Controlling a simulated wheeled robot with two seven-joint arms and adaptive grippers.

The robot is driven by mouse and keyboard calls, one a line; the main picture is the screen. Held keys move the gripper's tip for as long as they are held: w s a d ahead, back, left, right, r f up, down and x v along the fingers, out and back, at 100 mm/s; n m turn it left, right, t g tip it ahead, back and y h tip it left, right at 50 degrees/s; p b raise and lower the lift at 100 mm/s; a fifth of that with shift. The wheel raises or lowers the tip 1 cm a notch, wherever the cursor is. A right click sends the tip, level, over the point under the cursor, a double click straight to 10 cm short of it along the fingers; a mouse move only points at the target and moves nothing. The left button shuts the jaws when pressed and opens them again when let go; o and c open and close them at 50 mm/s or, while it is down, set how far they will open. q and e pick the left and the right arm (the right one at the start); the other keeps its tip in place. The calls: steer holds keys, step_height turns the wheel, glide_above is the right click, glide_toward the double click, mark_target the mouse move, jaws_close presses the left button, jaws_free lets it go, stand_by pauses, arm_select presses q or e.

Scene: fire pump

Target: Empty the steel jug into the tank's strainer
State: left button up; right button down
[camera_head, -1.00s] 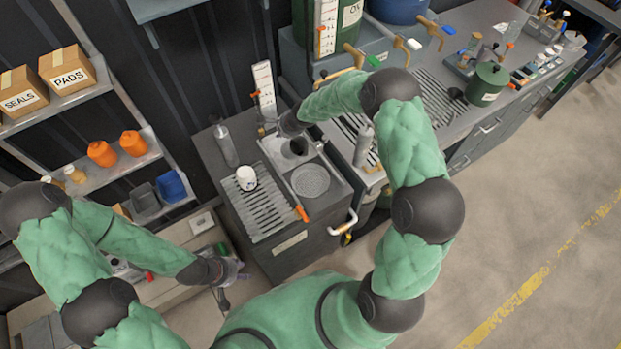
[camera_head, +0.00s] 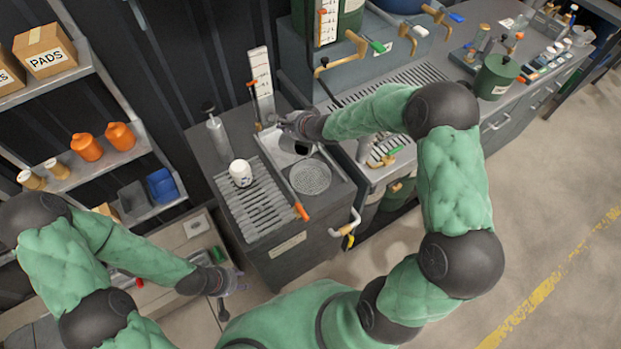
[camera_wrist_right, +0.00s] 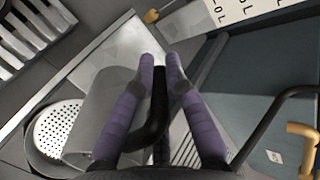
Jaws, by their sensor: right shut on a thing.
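The steel jug (camera_head: 290,143) is a grey cylinder with a dark open mouth and a black handle. My right gripper (camera_head: 293,121) is shut on that handle; the wrist view shows both purple fingers (camera_wrist_right: 160,66) around it. The jug (camera_wrist_right: 88,128) is at the edge of the round perforated strainer (camera_head: 310,177) and covers part of it in the wrist view (camera_wrist_right: 56,132). I cannot tell its exact tilt or what is inside. The strainer sits in the top of the grey tank cabinet. My left gripper (camera_head: 238,282) is empty, low in front of the cabinet, its fingers apart.
A white mug (camera_head: 240,172) stands on the slatted drain rack (camera_head: 256,203). A grey bottle (camera_head: 219,139) and a white scale board (camera_head: 260,80) stand behind. An orange-handled tool (camera_head: 301,211) lies by the rack. Pipes with valves are at the right. Floor at right is clear.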

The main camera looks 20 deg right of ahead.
steer(key=shift+s+d+f+t+y+b, duration=0.15)
steer(key=shift+s+t+b, duration=0.3)
steer(key=shift+b, duration=1.4)
steer(key=shift+s+d+t+y+b, duration=0.2)
steer(key=shift+t+b, duration=0.35)
steer(key=shift+b, duration=1.25)
steer(key=shift+s+r+b, duration=0.15)
steer(key=shift+r+b, duration=0.1)
steer(key=shift+b, duration=0.2)
